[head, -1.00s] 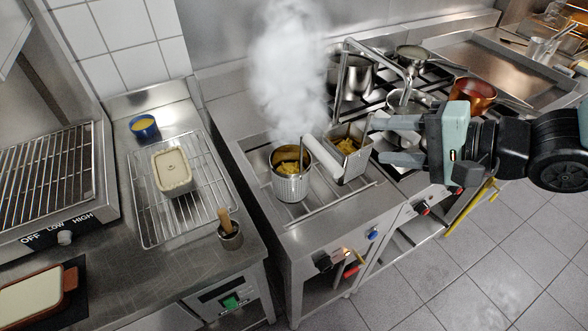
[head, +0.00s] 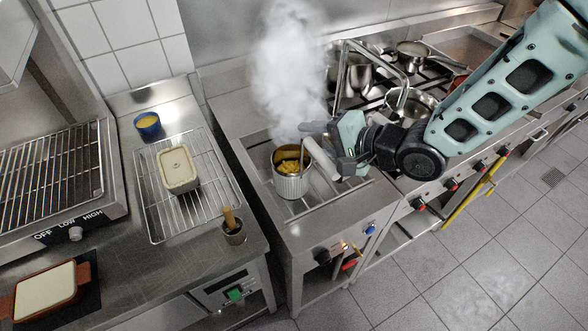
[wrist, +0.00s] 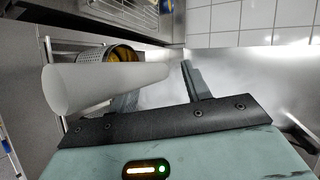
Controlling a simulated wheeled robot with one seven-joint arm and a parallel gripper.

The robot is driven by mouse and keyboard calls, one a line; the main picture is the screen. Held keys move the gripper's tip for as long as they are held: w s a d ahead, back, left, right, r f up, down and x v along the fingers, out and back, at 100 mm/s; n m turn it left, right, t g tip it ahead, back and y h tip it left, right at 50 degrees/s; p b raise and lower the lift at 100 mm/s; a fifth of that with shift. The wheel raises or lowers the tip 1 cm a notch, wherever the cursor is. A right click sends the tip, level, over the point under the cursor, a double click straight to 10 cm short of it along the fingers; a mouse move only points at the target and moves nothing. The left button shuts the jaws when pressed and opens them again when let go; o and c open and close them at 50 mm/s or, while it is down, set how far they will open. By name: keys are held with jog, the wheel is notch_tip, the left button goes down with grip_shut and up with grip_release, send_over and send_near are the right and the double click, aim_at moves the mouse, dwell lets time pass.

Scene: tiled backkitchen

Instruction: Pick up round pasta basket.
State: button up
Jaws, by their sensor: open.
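The round pasta basket (head: 291,186) is a perforated metal cylinder with yellow pasta inside, upright in the steaming cooker well. A thick pale handle (head: 320,158) slants beside its rim. In the wrist view the basket (wrist: 88,66) is at upper left, partly hidden behind the pale handle (wrist: 100,84). My gripper (head: 325,146) is open at the handle, just right of the basket. In the wrist view my gripper (wrist: 155,85) has one finger partly covered by the handle and the other right of its end. I cannot tell whether they touch.
Steam (head: 290,70) rises behind the basket. The square pasta basket is hidden by my arm. A metal faucet (head: 345,75) and pots on the stove stand behind.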

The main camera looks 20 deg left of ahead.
jog(key=shift+w+a+f, duration=0.15)
jog(key=shift+a+f, duration=0.15)
jog(key=shift+a, duration=0.35)
grip_shut()
jog(key=shift+r, duration=0.1)
